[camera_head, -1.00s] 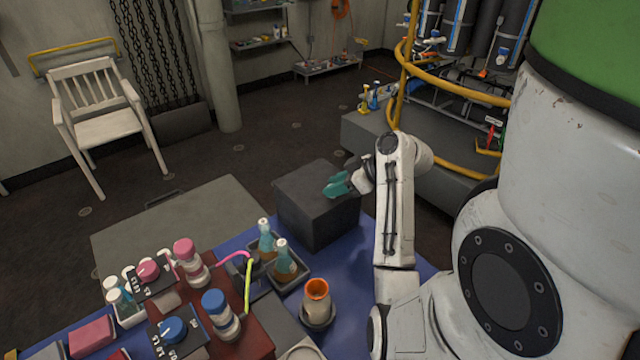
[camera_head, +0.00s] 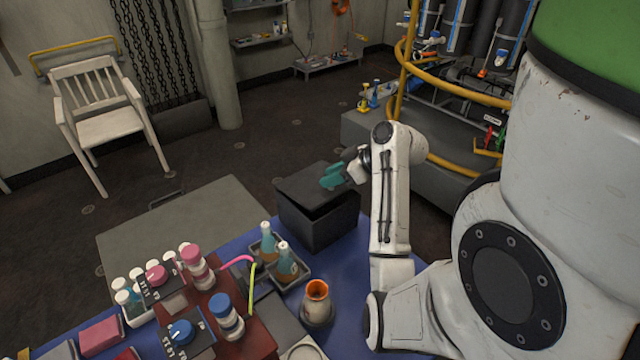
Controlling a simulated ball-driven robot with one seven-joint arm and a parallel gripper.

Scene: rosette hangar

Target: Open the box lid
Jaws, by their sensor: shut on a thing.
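The dark grey box (camera_head: 325,229) stands at the far edge of the blue-topped table. Its lid (camera_head: 306,187) is tilted, with a dark gap showing between it and the box's front and right walls. My gripper (camera_head: 328,180), with teal fingers, is at the lid's right rear part and is shut on the lid. The exact contact of the fingers with the lid is too small to make out.
Two blue-and-amber bottles (camera_head: 285,262) stand in a tray in front of the box. An orange-rimmed cup (camera_head: 317,298) is near. Pink- and blue-capped jars (camera_head: 228,318) and dials crowd the table's left. A yellow rail (camera_head: 450,85) stands behind my arm.

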